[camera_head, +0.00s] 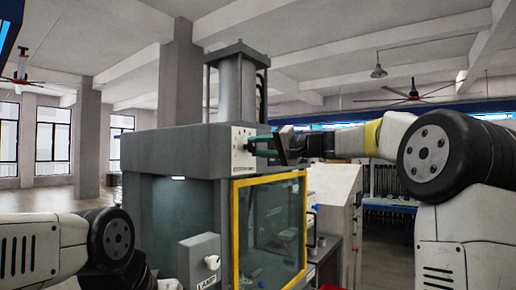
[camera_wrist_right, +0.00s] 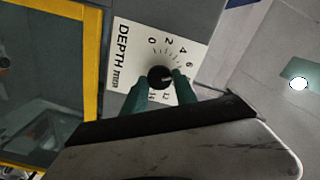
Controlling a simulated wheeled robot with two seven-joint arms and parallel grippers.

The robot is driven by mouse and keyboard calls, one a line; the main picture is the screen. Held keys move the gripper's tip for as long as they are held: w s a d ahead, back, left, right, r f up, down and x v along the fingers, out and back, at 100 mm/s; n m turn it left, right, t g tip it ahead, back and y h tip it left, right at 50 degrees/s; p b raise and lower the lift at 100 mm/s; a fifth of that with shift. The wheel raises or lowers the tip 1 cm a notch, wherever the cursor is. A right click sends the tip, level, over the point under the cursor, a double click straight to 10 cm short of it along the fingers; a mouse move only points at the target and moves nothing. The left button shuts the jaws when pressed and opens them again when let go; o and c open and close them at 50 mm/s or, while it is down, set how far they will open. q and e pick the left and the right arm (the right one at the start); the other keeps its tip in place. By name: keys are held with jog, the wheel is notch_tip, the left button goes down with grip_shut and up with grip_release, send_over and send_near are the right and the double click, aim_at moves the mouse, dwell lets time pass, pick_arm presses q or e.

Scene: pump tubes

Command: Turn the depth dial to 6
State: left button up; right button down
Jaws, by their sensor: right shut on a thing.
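The depth dial (camera_wrist_right: 159,77) is a round black knob on a white plate (camera_wrist_right: 126,74) marked "DEPTH" with a numbered scale. My right gripper (camera_wrist_right: 161,80) is shut on the knob, one green finger on each side. A small light mark on the knob points to the right in the wrist view, seemingly just past the 6; its exact reading is hard to tell. The right finger hides some of the numbers. In the head view, my right gripper (camera_head: 262,146) reaches the white plate (camera_head: 239,152) on the machine's upper front; the knob is hard to make out there. My left gripper is not visible.
The grey machine (camera_head: 170,150) has a yellow-framed clear door (camera_head: 270,230) below the dial plate. A grey box (camera_head: 200,262) with a white switch and a "LAMP" label sits at its lower front. A pale cabinet (camera_head: 335,210) stands behind, to the right.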

jog(key=shift+f, duration=0.15)
jog(key=c, duration=1)
grip_release()
jog(key=shift+o, duration=0.2)
jog(key=v, duration=0.8)
jog(key=shift+a, duration=0.1)
